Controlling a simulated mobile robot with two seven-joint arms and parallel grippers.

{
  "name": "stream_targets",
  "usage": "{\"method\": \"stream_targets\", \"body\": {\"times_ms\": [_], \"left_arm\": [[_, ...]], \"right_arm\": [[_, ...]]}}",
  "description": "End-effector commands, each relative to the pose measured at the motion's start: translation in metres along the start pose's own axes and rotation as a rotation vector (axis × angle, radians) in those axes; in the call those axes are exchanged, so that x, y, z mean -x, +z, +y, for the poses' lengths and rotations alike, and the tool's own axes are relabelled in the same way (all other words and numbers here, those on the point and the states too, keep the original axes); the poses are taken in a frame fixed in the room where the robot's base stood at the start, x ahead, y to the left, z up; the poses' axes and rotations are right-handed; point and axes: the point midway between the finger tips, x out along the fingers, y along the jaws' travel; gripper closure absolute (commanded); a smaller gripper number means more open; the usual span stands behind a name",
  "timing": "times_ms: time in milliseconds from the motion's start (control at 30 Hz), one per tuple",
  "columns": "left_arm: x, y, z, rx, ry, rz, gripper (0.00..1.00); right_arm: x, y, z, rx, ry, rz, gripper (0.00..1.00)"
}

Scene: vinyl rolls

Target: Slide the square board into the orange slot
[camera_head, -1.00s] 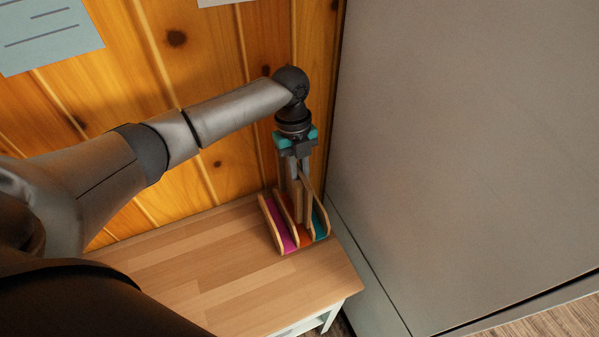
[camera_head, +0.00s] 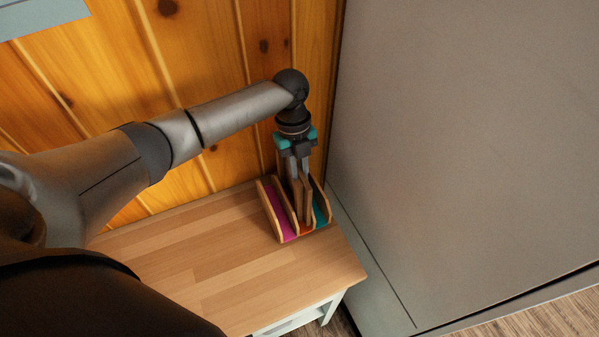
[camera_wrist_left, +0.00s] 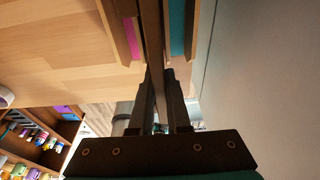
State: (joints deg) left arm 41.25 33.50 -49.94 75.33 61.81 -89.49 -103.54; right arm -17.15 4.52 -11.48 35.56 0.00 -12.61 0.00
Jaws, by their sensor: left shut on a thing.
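A wooden rack with magenta, orange and teal slots (camera_head: 278,216) stands at the right end of the wooden table. The orange slot (camera_head: 306,229) is the middle one and shows only as a small patch at the front. My left gripper (camera_head: 299,178) points down over the rack and is shut on the square board (camera_head: 307,202), a thin brown board seen almost edge-on. The board stands upright in line with the middle slot, its lower part between the dividers. In the left wrist view the board (camera_wrist_left: 152,35) runs between the magenta and teal slots. How deep it sits is hidden. My right gripper is not visible.
The wooden table top (camera_head: 190,265) is clear left of the rack. A plank wall (camera_head: 110,100) rises behind it. A large grey panel (camera_head: 460,140) stands close on the right. Shelves with colourful items (camera_wrist_left: 40,140) show in the left wrist view.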

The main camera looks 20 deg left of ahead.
Motion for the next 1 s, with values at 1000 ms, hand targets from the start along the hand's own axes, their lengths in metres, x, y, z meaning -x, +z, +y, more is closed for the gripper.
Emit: {"method": "stream_targets", "body": {"times_ms": [1000], "left_arm": [[-0.015,0.003,0.000,0.000,0.000,0.000,1.00]], "right_arm": [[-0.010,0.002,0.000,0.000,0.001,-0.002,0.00]]}}
